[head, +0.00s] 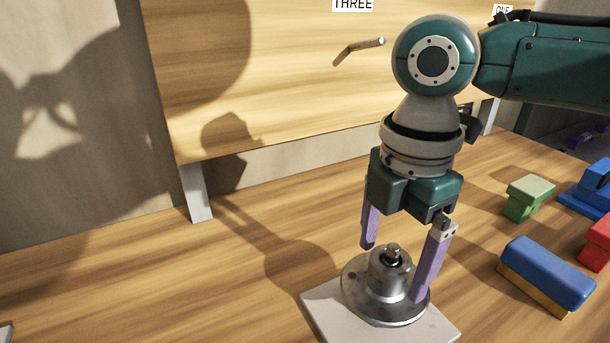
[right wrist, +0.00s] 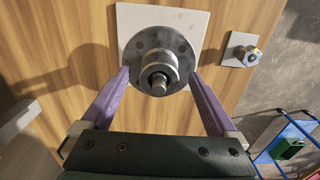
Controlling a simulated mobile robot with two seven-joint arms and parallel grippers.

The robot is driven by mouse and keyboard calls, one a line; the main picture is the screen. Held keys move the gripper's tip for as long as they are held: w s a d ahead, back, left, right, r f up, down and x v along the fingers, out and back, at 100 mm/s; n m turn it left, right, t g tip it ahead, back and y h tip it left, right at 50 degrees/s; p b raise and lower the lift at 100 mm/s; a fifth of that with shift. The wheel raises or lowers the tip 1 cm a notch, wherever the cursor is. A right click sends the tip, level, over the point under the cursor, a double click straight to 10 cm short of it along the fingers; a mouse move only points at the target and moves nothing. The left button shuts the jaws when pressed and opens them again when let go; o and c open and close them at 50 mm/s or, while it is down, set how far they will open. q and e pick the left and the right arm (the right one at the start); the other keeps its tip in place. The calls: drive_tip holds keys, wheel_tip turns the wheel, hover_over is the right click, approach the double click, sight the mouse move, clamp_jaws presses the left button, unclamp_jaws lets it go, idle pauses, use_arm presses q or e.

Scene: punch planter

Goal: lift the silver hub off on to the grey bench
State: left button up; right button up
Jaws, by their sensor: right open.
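The silver hub (head: 384,286) is a round metal flange with a raised collar and a central stud. It stands upright on a pale square plate (head: 325,303) on the wood-grained top. My right gripper (head: 393,272) points down over it, open, with one purple finger on each side of the collar. The right wrist view shows the hub (right wrist: 157,52) between the open fingers of my right gripper (right wrist: 159,75); I cannot tell whether either finger touches it. No separate grey bench is clearly seen. My left gripper is not in view.
A blue and yellow block (head: 546,274), a green block (head: 528,197) and red and blue pieces lie at the right. A wooden board (head: 290,90) with a peg (head: 360,48) stands behind. A smaller plate with a knob (right wrist: 240,50) shows in the wrist view.

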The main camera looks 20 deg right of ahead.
drive_tip(key=shift+f, duration=0.75)
clamp_jaws()
idle(0.4)
drive_tip(key=shift+w+r, duration=0.1)
idle(0.7)
drive_tip(key=shift+r+p, duration=4.25)
drive_tip(key=shift+p, duration=0.55)
